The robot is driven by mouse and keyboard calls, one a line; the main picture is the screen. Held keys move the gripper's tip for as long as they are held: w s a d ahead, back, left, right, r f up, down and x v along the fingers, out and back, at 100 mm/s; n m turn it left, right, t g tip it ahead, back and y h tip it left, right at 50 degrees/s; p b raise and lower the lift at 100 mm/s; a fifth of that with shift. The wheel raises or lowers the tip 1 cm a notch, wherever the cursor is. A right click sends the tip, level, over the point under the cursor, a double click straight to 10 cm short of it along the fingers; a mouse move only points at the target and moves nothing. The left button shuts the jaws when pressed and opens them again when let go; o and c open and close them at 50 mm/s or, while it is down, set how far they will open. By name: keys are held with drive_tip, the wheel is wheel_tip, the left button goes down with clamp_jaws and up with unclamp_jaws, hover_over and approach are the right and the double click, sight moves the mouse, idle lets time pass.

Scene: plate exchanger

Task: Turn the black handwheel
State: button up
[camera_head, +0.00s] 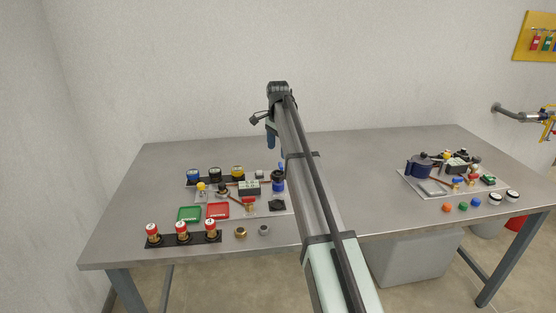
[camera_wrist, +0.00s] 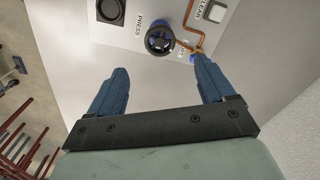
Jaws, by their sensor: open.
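The black handwheel (camera_wrist: 160,40) shows in the wrist view as a round black wheel with blue on and around it. It sits on a white panel near a copper pipe, beside the word PRESS. My gripper (camera_wrist: 161,64) is open and empty. Its two blue fingers are spread below the wheel in the picture, with the wheel beyond the gap between the tips and not touched. In the head view my gripper (camera_head: 270,144) hangs in front of the back wall, above the table's far side. Which small part there is the handwheel is not clear.
The left panel on the table (camera_head: 262,209) carries a green tray (camera_head: 189,214), a red tray (camera_head: 218,211) and several small fittings. A blue part with a dark top (camera_head: 278,182) stands close to my arm. A second panel (camera_head: 412,184) stands right. The middle table is clear.

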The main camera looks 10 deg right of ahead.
drive_tip(key=shift+r, duration=1.7)
